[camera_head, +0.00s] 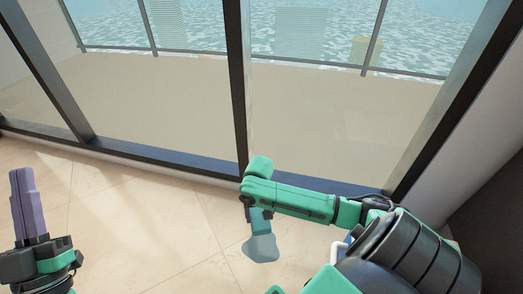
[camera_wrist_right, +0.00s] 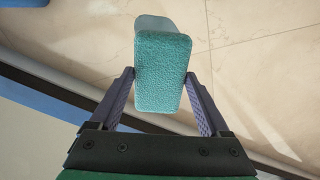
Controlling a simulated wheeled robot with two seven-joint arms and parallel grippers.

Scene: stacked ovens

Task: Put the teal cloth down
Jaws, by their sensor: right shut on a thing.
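The teal cloth (camera_wrist_right: 162,72) is a thick, folded-looking block with a fuzzy surface. In the right wrist view it stands between the two purple fingers of my right gripper (camera_wrist_right: 160,76), which is shut on it. In the head view the cloth (camera_head: 261,249) hangs at the lower end of my right arm, over the tiled floor. My left gripper (camera_head: 23,202) is at the far left of the head view, fingers pointing up. Its fingers overlap from this angle, so its opening is hidden. It is well apart from the cloth.
Pale floor tiles (camera_head: 150,215) lie open between my arms. A large dark-framed window (camera_head: 238,90) stands beyond, with a balcony floor, a railing and water outside. A pale wall (camera_head: 455,120) and a dark surface (camera_head: 490,215) are at the right.

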